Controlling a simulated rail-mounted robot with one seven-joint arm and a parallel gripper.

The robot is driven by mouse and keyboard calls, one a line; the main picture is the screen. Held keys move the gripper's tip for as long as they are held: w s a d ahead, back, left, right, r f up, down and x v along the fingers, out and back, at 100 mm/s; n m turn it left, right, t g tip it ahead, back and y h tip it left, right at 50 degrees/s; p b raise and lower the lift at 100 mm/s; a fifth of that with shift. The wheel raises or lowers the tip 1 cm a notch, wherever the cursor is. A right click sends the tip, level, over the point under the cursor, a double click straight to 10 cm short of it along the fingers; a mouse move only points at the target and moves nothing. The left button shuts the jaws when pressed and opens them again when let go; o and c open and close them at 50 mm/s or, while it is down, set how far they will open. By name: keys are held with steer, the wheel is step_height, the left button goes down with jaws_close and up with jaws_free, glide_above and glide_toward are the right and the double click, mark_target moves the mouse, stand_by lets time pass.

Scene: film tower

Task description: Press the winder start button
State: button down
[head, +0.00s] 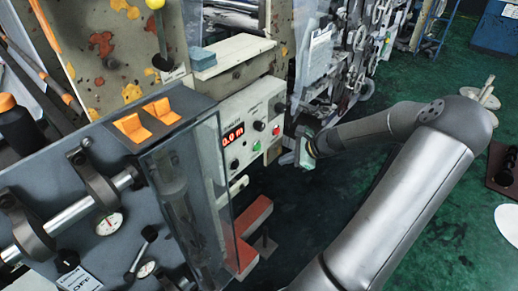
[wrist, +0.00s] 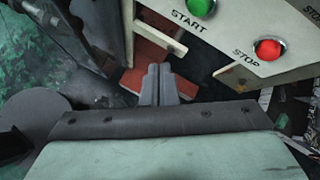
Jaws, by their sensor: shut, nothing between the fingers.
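The winder control panel (head: 250,120) is a pale box with a red digital display (head: 233,135), a green button (head: 256,146) and a red button (head: 277,130). In the wrist view the green button (wrist: 201,6), labelled START, is cut by the top edge. The red button (wrist: 268,49), labelled STOP, is at upper right. My gripper (head: 286,152) is at the lower right of the panel in the head view. In the wrist view my gripper (wrist: 160,72) is shut and empty, its fingers below and left of the START label, apart from both buttons in the picture.
A red bracket (head: 252,222) and a clear guard (head: 188,195) stand below and left of the panel. Machine linkages (head: 370,45) are behind.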

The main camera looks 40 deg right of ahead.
mark_target(257, 147)
steer(key=w+a, duration=0.2)
steer(key=w, duration=0.4)
steer(key=shift+w+b, duration=0.35)
steer(key=shift+w, duration=0.05)
steer(key=shift+w+a, duration=0.1)
stand_by(1.6)
steer(key=shift+w, duration=0.3)
